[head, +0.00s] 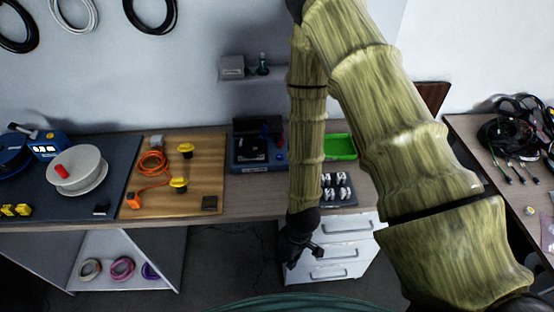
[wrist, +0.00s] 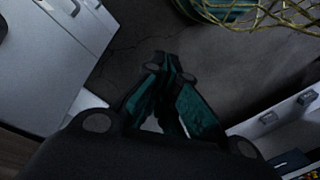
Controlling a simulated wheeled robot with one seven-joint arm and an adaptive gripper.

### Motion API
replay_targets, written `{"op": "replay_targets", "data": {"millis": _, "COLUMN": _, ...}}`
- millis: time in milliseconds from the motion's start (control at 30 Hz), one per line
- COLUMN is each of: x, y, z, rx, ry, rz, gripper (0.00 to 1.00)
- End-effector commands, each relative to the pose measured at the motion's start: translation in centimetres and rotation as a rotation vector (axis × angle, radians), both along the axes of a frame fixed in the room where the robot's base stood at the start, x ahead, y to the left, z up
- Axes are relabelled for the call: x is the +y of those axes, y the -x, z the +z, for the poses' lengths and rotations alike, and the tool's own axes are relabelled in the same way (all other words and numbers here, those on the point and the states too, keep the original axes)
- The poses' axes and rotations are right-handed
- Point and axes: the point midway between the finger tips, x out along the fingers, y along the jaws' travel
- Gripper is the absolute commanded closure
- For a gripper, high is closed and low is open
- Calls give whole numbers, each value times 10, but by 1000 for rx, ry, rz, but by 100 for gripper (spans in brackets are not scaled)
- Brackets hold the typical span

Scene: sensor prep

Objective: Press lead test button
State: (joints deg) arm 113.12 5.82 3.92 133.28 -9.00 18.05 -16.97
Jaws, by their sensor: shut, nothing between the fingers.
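A dark blue box device (head: 243,157) with a black middle and a red part stands on the bench, up and left of my gripper. A lead test button cannot be made out on it or elsewhere; the details are too small.
A wooden board (head: 208,150) holds an orange cable and two yellow-black knobs. A green tray (head: 340,147) and a dark tray of white parts (head: 325,201) sit partly behind my arm. White drawers (head: 340,250) stand below. A white spool (head: 78,178) is at left; cables lie at right.

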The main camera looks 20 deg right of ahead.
Motion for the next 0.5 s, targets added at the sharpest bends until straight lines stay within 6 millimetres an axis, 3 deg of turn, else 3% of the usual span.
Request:
{"op": "replay_targets", "data": {"millis": 33, "x": -4, "y": 18, "z": -15, "rx": 13, "ry": 14, "rz": -50, "gripper": 100}}
{"op": "replay_targets", "data": {"millis": 233, "x": -23, "y": 73, "z": -70, "rx": 18, "ry": 79, "rz": -248, "gripper": 100}}
{"op": "replay_targets", "data": {"millis": 500, "x": -39, "y": 108, "z": -125, "rx": 10, "ry": 133, "rz": -378, "gripper": 100}}
